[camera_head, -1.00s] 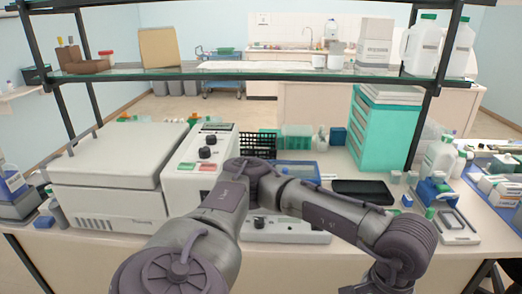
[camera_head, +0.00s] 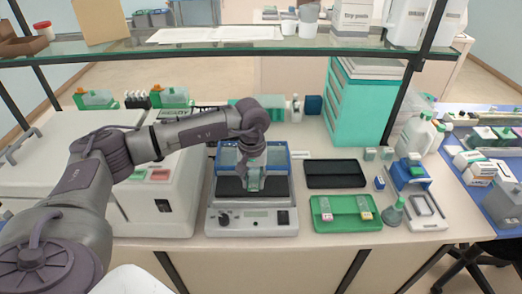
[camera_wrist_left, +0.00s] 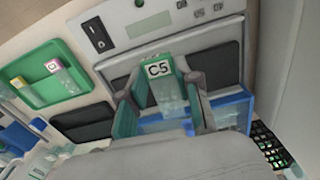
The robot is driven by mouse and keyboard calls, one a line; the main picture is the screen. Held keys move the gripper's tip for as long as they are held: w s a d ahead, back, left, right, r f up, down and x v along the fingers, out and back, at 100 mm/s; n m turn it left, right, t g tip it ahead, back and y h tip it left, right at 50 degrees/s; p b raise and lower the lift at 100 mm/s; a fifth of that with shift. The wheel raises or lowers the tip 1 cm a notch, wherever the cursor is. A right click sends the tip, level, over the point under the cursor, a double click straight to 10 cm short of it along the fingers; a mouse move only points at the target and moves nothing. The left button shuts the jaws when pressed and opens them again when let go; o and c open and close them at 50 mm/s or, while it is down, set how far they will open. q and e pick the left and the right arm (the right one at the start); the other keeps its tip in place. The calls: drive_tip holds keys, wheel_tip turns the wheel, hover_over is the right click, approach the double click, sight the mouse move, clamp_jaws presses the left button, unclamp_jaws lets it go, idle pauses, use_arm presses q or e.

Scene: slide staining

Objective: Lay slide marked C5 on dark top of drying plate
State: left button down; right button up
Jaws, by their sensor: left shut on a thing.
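The slide marked C5 (camera_wrist_left: 160,80) has a green frame and a white label, and it sits between the fingers of my left gripper (camera_wrist_left: 165,98) in the left wrist view. In the head view my left gripper (camera_head: 255,182) points down, shut on this slide, over the drying plate's dark top (camera_head: 229,187). The dark top also shows on both sides of the slide in the left wrist view (camera_wrist_left: 217,65). I cannot tell whether the slide touches it. The plate's front panel (camera_head: 250,220) faces me. My right gripper is out of view.
A blue-framed rack (camera_head: 282,153) stands right behind the dark top. To the right are a black tray (camera_head: 335,174) and a green tray (camera_head: 345,226) with two slides. A large white machine (camera_head: 150,205) stands left. A glass shelf (camera_head: 220,45) crosses above.

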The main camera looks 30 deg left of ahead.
sight(251, 179)
use_arm(q)
drive_tip(key=shift+w+a+r, duration=0.15)
drive_tip(key=shift+w+a, duration=0.6)
drive_tip(key=shift+a, duration=0.05)
drive_tip(key=shift+s+f+n, duration=0.15)
drive_tip(key=shift+f+n, duration=0.15)
drive_tip(key=shift+f, duration=0.35)
drive_tip(key=shift+f+b, duration=0.55)
drive_tip(key=shift+f, duration=0.1)
wheel_tip(251, 179, down, 2)
drive_tip(key=shift+b, duration=0.45)
drive_tip(key=shift+f+b, duration=1.1)
drive_tip(key=shift+f, duration=0.05)
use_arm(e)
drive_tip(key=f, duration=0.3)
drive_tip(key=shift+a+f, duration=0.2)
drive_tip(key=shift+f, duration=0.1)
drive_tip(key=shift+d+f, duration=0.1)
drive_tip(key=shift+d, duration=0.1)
use_arm(q)
drive_tip(key=shift+f+b, duration=0.25)
drive_tip(key=shift+b, duration=0.05)
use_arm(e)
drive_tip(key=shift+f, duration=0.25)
